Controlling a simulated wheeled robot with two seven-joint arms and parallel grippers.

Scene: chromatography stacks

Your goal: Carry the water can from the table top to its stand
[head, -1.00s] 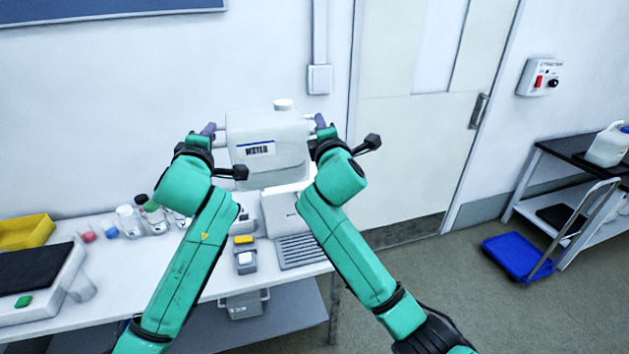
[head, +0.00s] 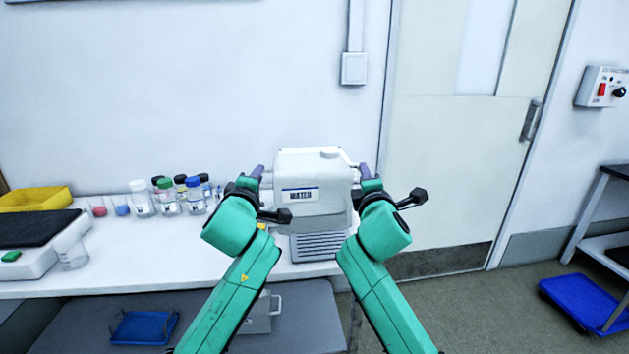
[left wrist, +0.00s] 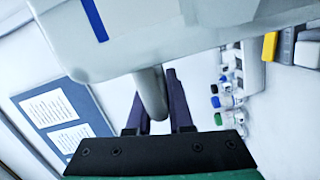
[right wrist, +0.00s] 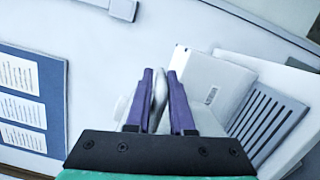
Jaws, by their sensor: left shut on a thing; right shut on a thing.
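The white water can (head: 318,213), with a dark-blue WATER label and a cap on top, is held upright between my two grippers over the right end of the table (head: 130,270). My left gripper (head: 258,172) is shut on its left side bar (left wrist: 152,95). A grey ribbed tray (head: 320,247) shows just below the can. I cannot tell whether the can touches anything beneath. I cannot make out which part is the stand.
Several capped bottles (head: 168,200) stand left of the can by the wall. A yellow bin (head: 35,198) and a white device (head: 30,262) are farther left. A blue cart (head: 580,300) is on the floor at right.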

